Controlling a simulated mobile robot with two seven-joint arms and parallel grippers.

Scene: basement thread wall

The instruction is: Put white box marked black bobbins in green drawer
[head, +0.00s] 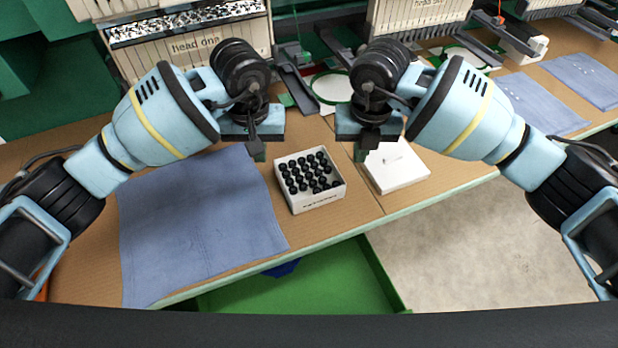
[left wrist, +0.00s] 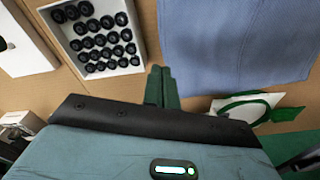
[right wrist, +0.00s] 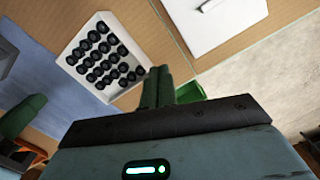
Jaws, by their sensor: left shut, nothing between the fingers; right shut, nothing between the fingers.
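The open white box (head: 318,203) stands upright on the tabletop, filled with several black bobbins; small marking shows on its front wall but is too small to read. It also shows in the left wrist view (left wrist: 112,73) and the right wrist view (right wrist: 68,58). The green drawer (head: 310,292) is pulled out below the table's front edge; the part inside the table is hidden. My left gripper (head: 257,150) is shut and empty, above and left of the box. My right gripper (head: 362,153) is shut and empty, above and right of the box.
A blue cloth (head: 195,220) lies left of the box. A flat white square piece (head: 398,172) lies right of it. Slotted panels, one labelled "head one" (head: 195,45), stand behind. A dark blue item (head: 283,268) shows at the drawer. Pale floor (head: 480,240) is clear at the right.

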